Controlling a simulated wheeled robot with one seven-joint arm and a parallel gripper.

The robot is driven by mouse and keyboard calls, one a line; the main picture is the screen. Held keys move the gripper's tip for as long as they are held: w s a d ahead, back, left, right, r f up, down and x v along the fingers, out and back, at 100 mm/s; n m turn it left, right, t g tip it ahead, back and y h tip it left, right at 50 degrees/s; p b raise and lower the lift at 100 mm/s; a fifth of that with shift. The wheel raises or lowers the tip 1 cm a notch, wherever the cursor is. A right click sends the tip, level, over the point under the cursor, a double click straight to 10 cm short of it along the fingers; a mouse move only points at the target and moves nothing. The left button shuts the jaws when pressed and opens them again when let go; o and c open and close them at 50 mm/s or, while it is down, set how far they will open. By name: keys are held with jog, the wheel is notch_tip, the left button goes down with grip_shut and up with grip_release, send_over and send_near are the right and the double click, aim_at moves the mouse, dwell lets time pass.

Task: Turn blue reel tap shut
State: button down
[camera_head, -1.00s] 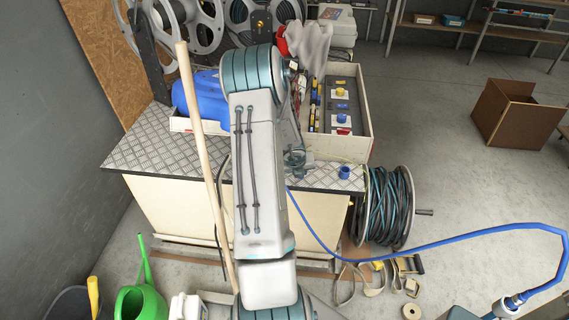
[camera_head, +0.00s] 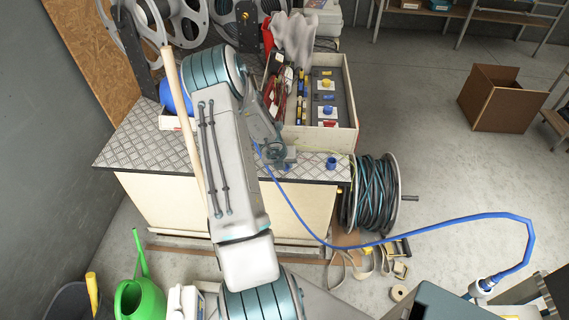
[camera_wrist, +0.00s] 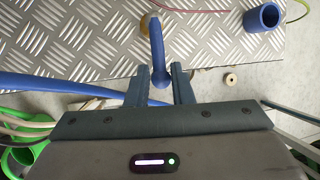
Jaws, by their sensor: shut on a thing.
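In the wrist view, a blue curved lever (camera_wrist: 157,50) rises from a brass-coloured fitting (camera_wrist: 148,22) at the bench edge; it looks like the blue tap's handle. My gripper (camera_wrist: 160,76) is shut on this lever, one finger on each side near its rounded end. In the head view my gripper (camera_head: 277,156) is small, at the front edge of the bench, and the tap there is hard to make out. A blue hose (camera_head: 300,217) hangs from beside it and runs right across the floor; it also shows in the wrist view (camera_wrist: 45,86).
The tread-plate bench (camera_head: 135,150) carries a toolbox (camera_head: 340,137) and a short blue tube (camera_head: 331,163), right of my gripper. A reel of dark hose (camera_head: 372,192) stands at the bench's right. A wooden pole (camera_head: 183,125) leans at left. A green watering can (camera_head: 140,298) stands front left.

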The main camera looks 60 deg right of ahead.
jog(key=c, duration=1.4)
grip_release()
jog(key=shift+c, duration=0.2)
jog(key=shift+a+r, duration=0.1)
jog(key=p+v, duration=0.7)
jog(key=v, duration=0.6)
jog(key=shift+a+r, duration=0.15)
jog(key=shift+r, duration=0.15)
jog(key=shift+s+f, duration=0.1)
jog(key=shift+s, duration=0.1)
